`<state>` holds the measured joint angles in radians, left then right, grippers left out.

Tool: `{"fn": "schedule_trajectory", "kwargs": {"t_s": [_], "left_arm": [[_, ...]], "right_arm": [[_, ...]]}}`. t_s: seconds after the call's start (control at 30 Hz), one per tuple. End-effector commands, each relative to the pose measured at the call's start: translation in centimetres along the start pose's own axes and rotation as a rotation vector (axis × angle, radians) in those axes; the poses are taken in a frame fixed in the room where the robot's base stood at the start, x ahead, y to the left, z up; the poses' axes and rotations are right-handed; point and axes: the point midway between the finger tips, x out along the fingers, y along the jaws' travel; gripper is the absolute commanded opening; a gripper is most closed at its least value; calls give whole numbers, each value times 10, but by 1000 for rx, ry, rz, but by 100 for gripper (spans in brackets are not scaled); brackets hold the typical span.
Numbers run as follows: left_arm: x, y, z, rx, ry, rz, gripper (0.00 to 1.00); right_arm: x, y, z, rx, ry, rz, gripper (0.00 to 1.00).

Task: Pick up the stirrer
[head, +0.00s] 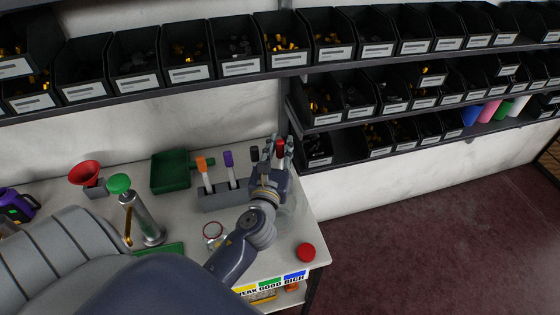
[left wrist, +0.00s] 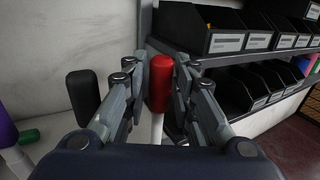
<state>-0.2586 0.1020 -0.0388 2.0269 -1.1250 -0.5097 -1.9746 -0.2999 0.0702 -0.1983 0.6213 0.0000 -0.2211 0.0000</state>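A tool with a red handle (head: 280,147) and a pale shaft stands upright at the right end of a grey rack (head: 212,199); I take it for the stirrer, though the frames do not prove it. The red handle (left wrist: 160,84) also shows in the left wrist view. My left gripper (head: 279,152) is at the handle, one finger on each side. In the left wrist view, its fingers (left wrist: 161,76) lie close beside the red handle; whether they press on it is unclear. The shaft's lower end is hidden. My right gripper is not in view.
Tools with orange (head: 203,163), purple (head: 229,159) and black (head: 254,153) handles stand left of the red one. A green tray (head: 170,174), red funnel (head: 85,173) and green-topped metal cylinder (head: 142,215) are further left. Shelves of black bins (head: 189,62) line the wall behind.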

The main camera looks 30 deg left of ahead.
Motion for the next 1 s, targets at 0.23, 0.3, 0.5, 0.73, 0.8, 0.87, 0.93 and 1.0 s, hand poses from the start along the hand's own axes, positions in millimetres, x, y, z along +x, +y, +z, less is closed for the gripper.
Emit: {"fn": "schedule_trajectory", "kwargs": {"t_s": [0.23, 0.3, 0.5, 0.73, 0.8, 0.87, 0.93, 1.0], "left_arm": [[0, 0, 0, 0, 0, 0, 2], [0, 0, 0, -1, 0, 0, 2], [0, 0, 11, -1, -3, -1, 2], [0, -1, 58, 0, -6, -3, 2], [0, 0, 71, -1, -6, -2, 2], [0, 0, 81, 0, -5, -2, 2], [0, 0, 90, 0, -5, -1, 2], [0, 0, 98, -2, -2, 3, 2]], "right_arm": [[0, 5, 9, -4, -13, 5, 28], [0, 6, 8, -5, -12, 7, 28], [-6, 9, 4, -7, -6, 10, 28], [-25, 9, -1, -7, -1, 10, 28], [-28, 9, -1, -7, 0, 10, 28], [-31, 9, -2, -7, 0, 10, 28], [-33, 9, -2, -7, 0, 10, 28], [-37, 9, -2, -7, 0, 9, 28]]}}
